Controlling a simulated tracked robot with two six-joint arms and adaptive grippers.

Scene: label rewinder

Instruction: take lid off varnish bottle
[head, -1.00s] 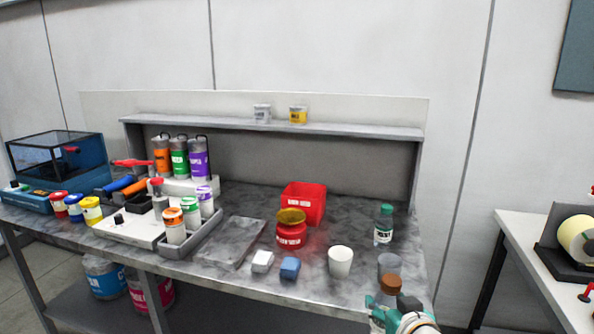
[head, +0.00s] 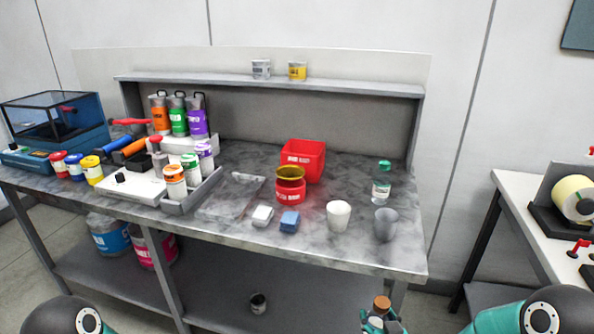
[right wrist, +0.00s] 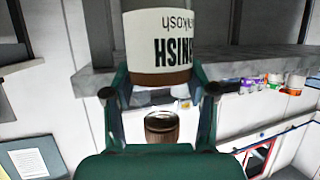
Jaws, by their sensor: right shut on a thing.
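The varnish bottle is held by my right gripper (head: 382,324) at the bottom of the head view, in front of the table's front edge. Its brown lid (head: 382,303) shows on top there. My left gripper is out of view; only part of my left arm shows at the bottom left of the head view.
A grey cup (head: 385,224), a white cup (head: 338,216) and a clear bottle with a green cap (head: 381,186) stand at the table's right. A red jar (head: 290,191) stands before a red bin (head: 316,158). The right front table corner is bare.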

